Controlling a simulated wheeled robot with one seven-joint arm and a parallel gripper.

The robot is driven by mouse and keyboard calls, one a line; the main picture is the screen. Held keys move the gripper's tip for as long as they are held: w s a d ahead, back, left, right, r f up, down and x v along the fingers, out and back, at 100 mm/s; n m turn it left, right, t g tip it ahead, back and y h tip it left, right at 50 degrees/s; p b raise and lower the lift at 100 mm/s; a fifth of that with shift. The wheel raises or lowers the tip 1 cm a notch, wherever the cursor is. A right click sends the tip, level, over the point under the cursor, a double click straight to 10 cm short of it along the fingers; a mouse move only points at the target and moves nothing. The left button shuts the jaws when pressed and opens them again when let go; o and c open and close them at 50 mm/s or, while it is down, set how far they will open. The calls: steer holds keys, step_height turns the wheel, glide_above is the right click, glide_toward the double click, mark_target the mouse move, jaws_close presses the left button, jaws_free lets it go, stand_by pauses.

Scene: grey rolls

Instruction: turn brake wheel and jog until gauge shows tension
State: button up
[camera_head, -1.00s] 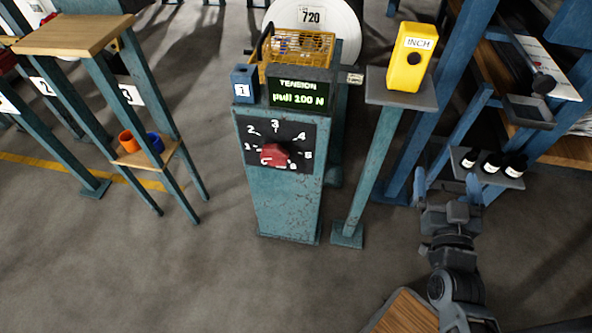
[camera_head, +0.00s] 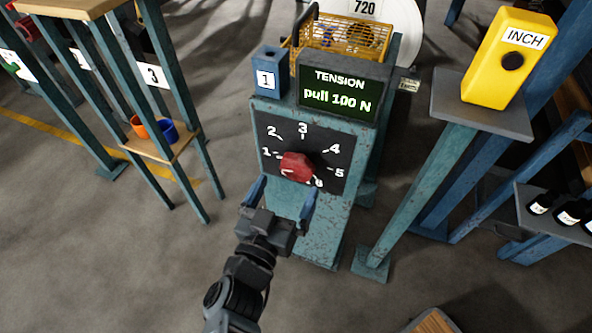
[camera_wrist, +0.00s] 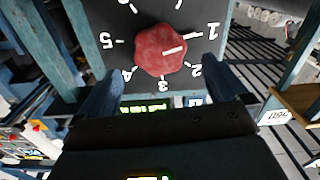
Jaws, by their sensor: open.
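The red brake wheel (camera_head: 297,167) sits on a black dial plate (camera_head: 331,168) numbered from 1 upward, on the front of a teal post (camera_head: 318,228). In the wrist view the wheel (camera_wrist: 160,50) shows its white pointer line aimed close to the 1. The gauge (camera_head: 339,96) above the dial reads "TENSION pull 100 N" in green. The yellow jog box (camera_head: 506,62), labelled INCH, has a black button and stands on a stand to the right. My gripper (camera_head: 283,192) is open and empty in front of the wheel, its fingers apart below it and not visibly touching it.
The INCH stand (camera_head: 481,109) is close at right, with a bottle shelf (camera_head: 553,222) beyond. A shelf with cups (camera_head: 160,146) stands left. Floor between is clear.

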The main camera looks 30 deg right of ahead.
mark_target(296, 171)
steer(key=shift+b+x, duration=0.3)
steer(key=shift+x, duration=2.4)
steer(key=shift+c, duration=0.4)
steer(key=c, duration=1)
steer(key=shift+o, duration=0.2)
steer(key=shift+r+m+p, duration=0.1)
steer(key=shift+m+p, duration=0.4)
steer(key=shift+p, duration=0.05)
steer(key=shift+m, duration=0.4)
steer(key=o, duration=1)
steer(key=shift+o, duration=0.2)
